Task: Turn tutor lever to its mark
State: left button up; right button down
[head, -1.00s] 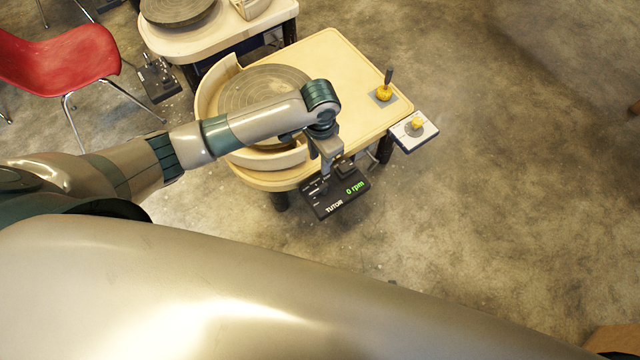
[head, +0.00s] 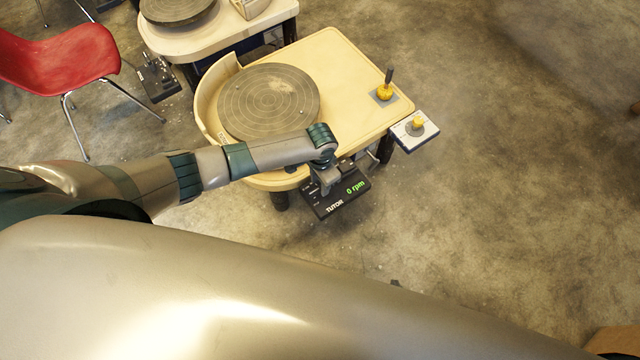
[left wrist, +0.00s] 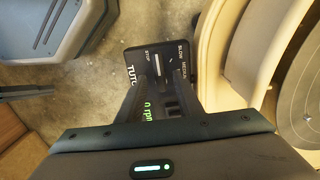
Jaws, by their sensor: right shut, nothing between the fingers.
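The black TUTOR box (head: 346,205) hangs at the near edge of the cream wheel table and its green display reads 0 rpm. In the left wrist view the TUTOR box (left wrist: 158,62) shows the words STOP, SLOW and MEDIUM and a short white line. I cannot make out its lever, which my gripper may hide. My left gripper (head: 324,186) is over the left part of the box. In the left wrist view its two dark fingers (left wrist: 160,101) stand apart, with the display showing between them. I cannot tell whether they touch anything. My right gripper is not in view.
The round wheel head (head: 268,100) and its cream splash guard (head: 205,100) are close beyond my left forearm. A red chair (head: 62,58) is at left. Floor at right is clear.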

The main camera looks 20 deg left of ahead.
pick_arm(q)
jog(key=shift+f, duration=0.75)
pick_arm(e)
jog(key=shift+s+d+f, duration=0.1)
jog(key=shift+s+d, duration=0.05)
jog(key=shift+s, duration=0.45)
jog(key=shift+w, duration=0.15)
pick_arm(q)
grip_shut()
pick_arm(e)
jog(key=shift+w, duration=0.15)
